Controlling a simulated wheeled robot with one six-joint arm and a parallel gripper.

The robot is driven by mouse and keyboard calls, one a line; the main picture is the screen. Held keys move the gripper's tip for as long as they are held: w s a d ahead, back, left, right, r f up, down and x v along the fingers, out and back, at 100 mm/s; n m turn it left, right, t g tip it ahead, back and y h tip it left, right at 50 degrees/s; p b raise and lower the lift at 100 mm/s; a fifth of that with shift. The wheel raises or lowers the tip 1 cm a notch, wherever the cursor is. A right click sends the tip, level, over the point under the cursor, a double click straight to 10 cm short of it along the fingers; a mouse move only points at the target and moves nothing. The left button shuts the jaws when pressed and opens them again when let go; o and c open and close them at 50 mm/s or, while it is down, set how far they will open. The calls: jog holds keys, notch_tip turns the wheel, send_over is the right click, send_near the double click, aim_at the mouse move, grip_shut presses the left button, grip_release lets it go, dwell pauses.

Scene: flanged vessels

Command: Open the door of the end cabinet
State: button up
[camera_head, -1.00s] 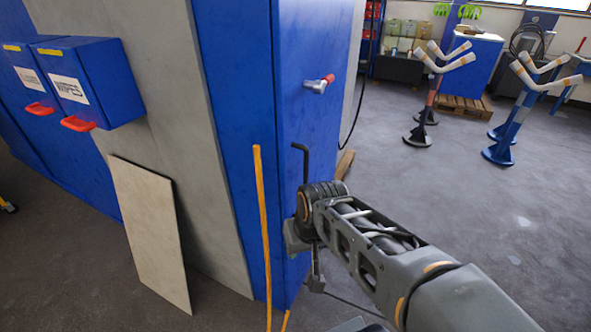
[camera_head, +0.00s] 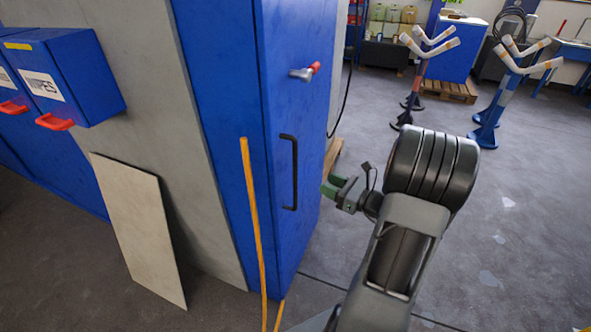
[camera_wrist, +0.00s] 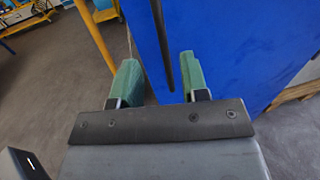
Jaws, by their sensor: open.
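The end cabinet (camera_head: 300,120) is a tall blue cabinet at the end of a grey wall, and its door is shut. A black vertical bar handle (camera_head: 290,172) is on its narrow face. In the wrist view the handle (camera_wrist: 161,40) appears as a dark bar beyond the fingers, between them in the picture. My gripper (camera_head: 335,187) is right of the handle and apart from it. Its green fingers (camera_wrist: 158,82) are open with nothing between them. A red-tipped metal lever (camera_head: 306,72) sticks out higher on the cabinet.
A yellow pole (camera_head: 254,225) stands close in front of the cabinet's left side. A pale board (camera_head: 138,230) leans on the wall below blue wipes boxes (camera_head: 75,75). Stands with white forked tops (camera_head: 428,55) are at the back right. The floor right of the cabinet is open.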

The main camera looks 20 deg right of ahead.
aim_at(295, 170)
jog(key=p+x, duration=0.1)
jog(key=x, duration=1.1)
jog(key=shift+a+p, duration=0.15)
jog(key=shift+p, duration=0.15)
grip_shut()
